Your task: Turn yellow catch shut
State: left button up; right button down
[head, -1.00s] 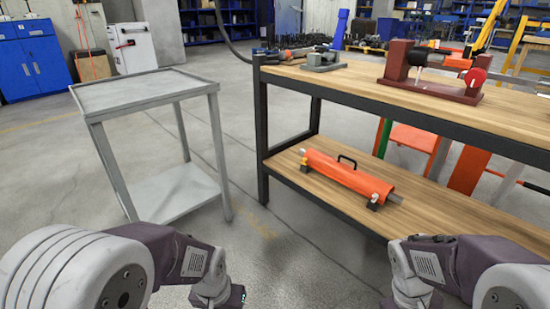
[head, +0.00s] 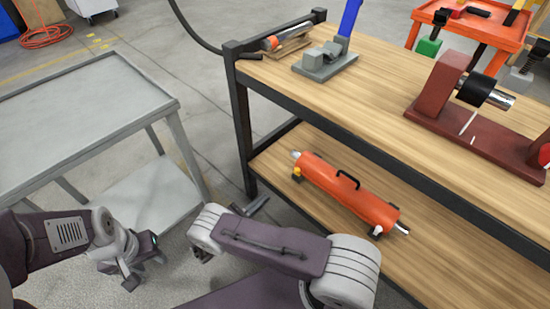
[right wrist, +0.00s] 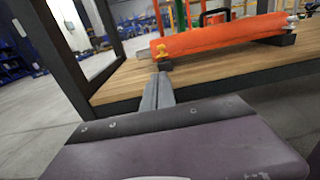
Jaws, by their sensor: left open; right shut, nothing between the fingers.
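An orange cylinder (head: 345,190) with a black handle and silver ends lies on the lower wooden shelf of the bench. The small yellow catch (head: 297,171) is at its near left end, above a dark support block; it also shows in the right wrist view (right wrist: 161,49). It is too small to tell how it is turned. My right gripper (head: 259,206) is shut and empty, left of the shelf's end and apart from the catch. In the right wrist view its fingers (right wrist: 160,78) point towards the catch. My left gripper (head: 147,264) is open and empty at the lower left.
The bench's dark leg (head: 241,130) stands at the left end of the shelf, close to my right gripper. A grey metal table (head: 80,110) stands at the left. The bench top (head: 370,85) carries a red-brown screw jack (head: 440,90) and a grey fixture (head: 325,62).

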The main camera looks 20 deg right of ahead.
jog(key=b, duration=0.4)
send_near(294, 173)
jog(key=x, duration=0.5)
jog(key=shift+w+d+f, duration=0.15)
jog(key=shift+d+f, duration=0.05)
jog(key=shift+d, duration=0.2)
jog(key=shift+w+d+r, duration=0.15)
jog(key=shift+w+d, duration=0.1)
jog(key=shift+d, duration=0.25)
pick_arm(q)
notch_tip(294, 173, down, 4)
jog(key=shift+r, duration=0.15)
jog(key=shift+b, duration=0.3)
